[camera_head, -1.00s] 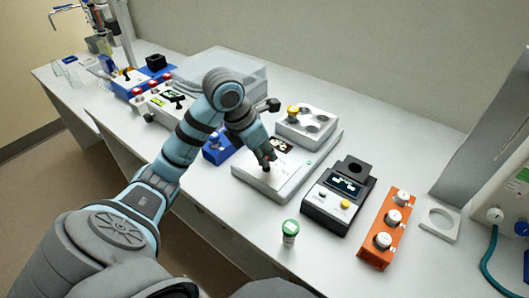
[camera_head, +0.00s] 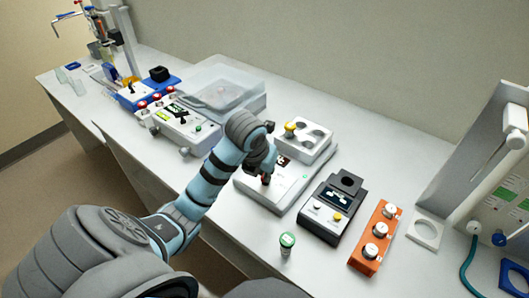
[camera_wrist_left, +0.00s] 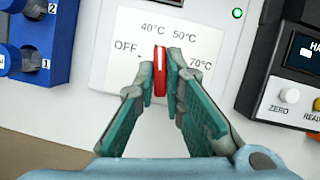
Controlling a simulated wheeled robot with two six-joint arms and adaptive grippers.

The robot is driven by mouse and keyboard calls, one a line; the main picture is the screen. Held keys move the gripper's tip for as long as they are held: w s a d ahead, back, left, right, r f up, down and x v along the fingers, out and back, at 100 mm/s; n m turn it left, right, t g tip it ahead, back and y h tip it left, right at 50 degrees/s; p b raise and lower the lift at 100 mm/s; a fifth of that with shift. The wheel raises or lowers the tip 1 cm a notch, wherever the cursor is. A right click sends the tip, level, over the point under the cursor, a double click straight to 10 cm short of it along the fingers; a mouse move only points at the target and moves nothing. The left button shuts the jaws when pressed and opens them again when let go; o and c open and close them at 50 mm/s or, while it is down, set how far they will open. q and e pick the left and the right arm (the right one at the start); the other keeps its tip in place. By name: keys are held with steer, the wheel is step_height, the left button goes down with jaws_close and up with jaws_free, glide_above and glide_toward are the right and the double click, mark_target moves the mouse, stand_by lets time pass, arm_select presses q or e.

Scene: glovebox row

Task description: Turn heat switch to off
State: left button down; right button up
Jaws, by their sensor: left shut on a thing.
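The heat switch is a slim red knob (camera_wrist_left: 160,72) with a pale line on it, on a white dial plate (camera_wrist_left: 205,38) marked OFF, 40°C, 50°C and 70°C in the left wrist view. The knob stands roughly upright in that picture, its top end toward the gap between 40°C and 50°C, with OFF to its left. My left gripper (camera_wrist_left: 161,75) is shut on the knob, a fingertip on each side. In the head view my left gripper (camera_head: 267,172) is at the white heating unit (camera_head: 268,200), partly hiding the dial. My right gripper is not in view.
A green lamp (camera_wrist_left: 237,13) shows on the unit. A block with round wells (camera_head: 318,131) and a yellow-capped tube (camera_head: 291,128) sits at the back. A dark instrument (camera_head: 325,222), an orange rack (camera_head: 366,255) and a green-capped vial (camera_head: 287,242) stand nearby.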

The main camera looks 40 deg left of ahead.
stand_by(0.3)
arm_select(q)
steer(key=c, duration=1.7)
jaws_free()
